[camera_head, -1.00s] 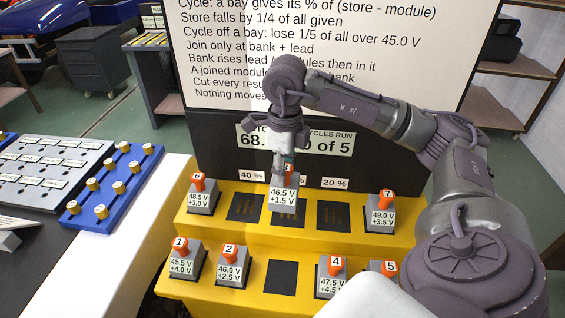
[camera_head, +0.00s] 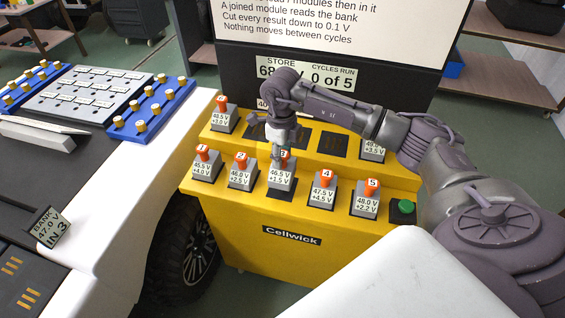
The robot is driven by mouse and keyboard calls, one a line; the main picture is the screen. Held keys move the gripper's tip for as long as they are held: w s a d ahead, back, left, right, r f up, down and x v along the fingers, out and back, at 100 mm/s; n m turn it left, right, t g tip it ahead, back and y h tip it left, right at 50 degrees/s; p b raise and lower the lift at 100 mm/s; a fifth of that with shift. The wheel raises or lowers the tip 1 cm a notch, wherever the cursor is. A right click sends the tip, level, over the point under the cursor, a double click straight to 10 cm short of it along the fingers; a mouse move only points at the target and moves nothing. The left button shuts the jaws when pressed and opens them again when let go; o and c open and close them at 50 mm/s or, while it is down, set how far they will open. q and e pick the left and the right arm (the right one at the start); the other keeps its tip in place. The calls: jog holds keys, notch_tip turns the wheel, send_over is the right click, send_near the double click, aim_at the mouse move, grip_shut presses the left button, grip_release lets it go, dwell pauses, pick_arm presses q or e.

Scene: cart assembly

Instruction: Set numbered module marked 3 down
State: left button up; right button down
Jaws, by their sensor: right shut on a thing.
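Module 3 (camera_head: 281,177) is a grey block with an orange top and a label reading 46.5 V, +1.5 V. My right gripper (camera_head: 277,150) is shut on its top and holds it upright. The module is over the middle dark pad (camera_head: 281,194) of the front row, between module 2 (camera_head: 241,174) and module 4 (camera_head: 321,193). Some of the pad shows below it; I cannot tell whether the module touches it. The gripper partly hides its number. My left gripper is not in view.
Modules 1 (camera_head: 206,167) and 5 (camera_head: 367,201) stand at the ends of the front row on the yellow cart (camera_head: 300,250). A green button (camera_head: 404,207) is at right. Module 6 (camera_head: 223,119) stands behind left; my arm partly covers another back-row module (camera_head: 373,151).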

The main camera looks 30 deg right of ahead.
jog(key=f, duration=0.2)
jog(key=shift+s+a+f+p, duration=0.1)
jog(key=shift+s+f+p, duration=0.1)
jog(key=shift+f+p, duration=0.2)
jog(key=shift+w+f, duration=0.15)
jog(key=shift+f, duration=0.4)
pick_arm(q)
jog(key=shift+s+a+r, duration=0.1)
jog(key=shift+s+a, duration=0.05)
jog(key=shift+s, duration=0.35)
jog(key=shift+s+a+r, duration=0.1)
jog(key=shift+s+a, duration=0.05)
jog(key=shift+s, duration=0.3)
pick_arm(e)
jog(key=c, duration=0.7)
grip_release()
jog(key=shift+c, duration=0.2)
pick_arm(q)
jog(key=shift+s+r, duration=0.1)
pick_arm(e)
jog(key=shift+r, duration=0.4)
notch_tip(320, 180, up, 12)
jog(key=b, duration=0.3)
jog(key=shift+f, duration=0.2)
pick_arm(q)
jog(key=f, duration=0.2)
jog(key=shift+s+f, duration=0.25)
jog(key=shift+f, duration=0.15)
